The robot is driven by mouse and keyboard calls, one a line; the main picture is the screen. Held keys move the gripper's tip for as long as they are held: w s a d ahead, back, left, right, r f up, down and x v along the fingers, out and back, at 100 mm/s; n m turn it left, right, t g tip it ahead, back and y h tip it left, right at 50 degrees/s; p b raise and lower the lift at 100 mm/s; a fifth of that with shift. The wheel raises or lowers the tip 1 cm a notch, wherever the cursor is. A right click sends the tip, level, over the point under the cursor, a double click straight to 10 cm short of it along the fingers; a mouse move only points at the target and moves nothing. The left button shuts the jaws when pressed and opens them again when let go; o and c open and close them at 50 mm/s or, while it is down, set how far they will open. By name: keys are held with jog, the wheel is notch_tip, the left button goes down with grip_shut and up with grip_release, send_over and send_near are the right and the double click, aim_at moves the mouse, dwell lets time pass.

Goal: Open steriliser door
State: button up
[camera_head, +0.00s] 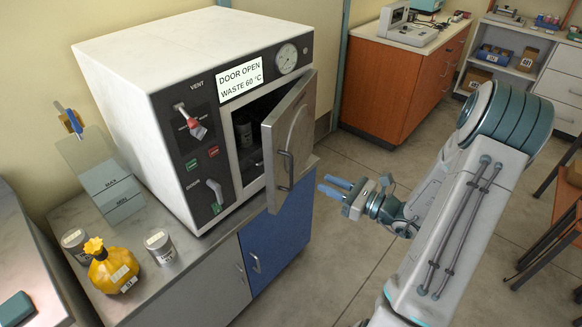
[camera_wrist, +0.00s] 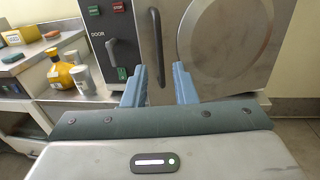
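The white steriliser (camera_head: 150,80) stands on a counter, with a dark front panel. Its grey metal door (camera_head: 296,135) stands partly open, swung out from the front, so the dark inside shows at its left. The dark curved door handle (camera_head: 286,170) is on the door's outer face, near its free edge. My gripper (camera_head: 329,187) is open and empty, in front of the door and to the right of the handle, apart from it. In the wrist view the handle (camera_wrist: 158,45) shows ahead, just beyond and between my two blue fingertips (camera_wrist: 160,72).
A red-handled lever (camera_head: 190,122) and a grey lever (camera_head: 216,192) sit on the panel. A yellow bottle (camera_head: 112,270) and grey jars (camera_head: 160,246) stand on the counter (camera_head: 195,255) at left. Open floor (camera_head: 345,265) lies around my gripper. An orange cabinet (camera_head: 395,85) stands behind.

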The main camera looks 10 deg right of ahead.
jog(key=p, duration=0.2)
send_over(291, 188)
jog(key=shift+w, duration=0.25)
jog(key=shift+d, duration=0.1)
grip_shut()
